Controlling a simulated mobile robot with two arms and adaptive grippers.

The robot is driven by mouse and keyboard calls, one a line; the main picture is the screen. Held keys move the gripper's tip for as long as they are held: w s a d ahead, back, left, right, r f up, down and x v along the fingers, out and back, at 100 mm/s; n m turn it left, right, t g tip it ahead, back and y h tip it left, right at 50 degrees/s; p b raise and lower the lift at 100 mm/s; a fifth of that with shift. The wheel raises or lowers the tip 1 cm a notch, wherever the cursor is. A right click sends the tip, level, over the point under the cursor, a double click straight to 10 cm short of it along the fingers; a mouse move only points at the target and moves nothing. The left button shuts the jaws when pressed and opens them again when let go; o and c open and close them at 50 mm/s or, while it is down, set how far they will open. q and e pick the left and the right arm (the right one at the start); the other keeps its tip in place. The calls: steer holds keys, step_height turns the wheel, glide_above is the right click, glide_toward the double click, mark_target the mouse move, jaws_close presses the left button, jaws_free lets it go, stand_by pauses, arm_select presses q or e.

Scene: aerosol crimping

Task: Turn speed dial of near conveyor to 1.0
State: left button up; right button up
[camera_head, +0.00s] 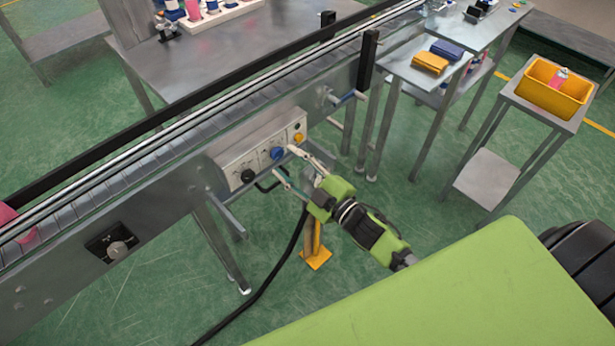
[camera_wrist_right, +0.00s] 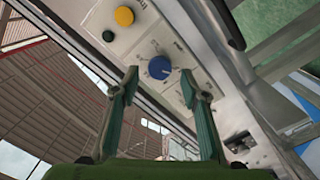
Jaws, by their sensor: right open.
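The near conveyor (camera_head: 120,185) runs diagonally from the lower left to the upper right in the head view. A pale control panel (camera_head: 240,166) is fixed to its side. The blue speed dial (camera_head: 277,153) sits on this panel, and it also shows in the wrist view (camera_wrist_right: 159,68), with a scale printed around it. My right gripper (camera_head: 284,161) is open in front of the panel. In the wrist view its fingertips (camera_wrist_right: 160,82) stand on either side of the dial and just below it, with nothing between them. I cannot tell whether they touch the panel. My left gripper is not in view.
A black cable (camera_head: 283,258) hangs below. Side tables (camera_head: 425,68) and a stand with a yellow bin (camera_head: 553,88) are at the right.

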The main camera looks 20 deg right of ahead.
steer(key=v, duration=0.8)
steer(key=shift+s, duration=0.35)
steer(key=shift+d, duration=0.1)
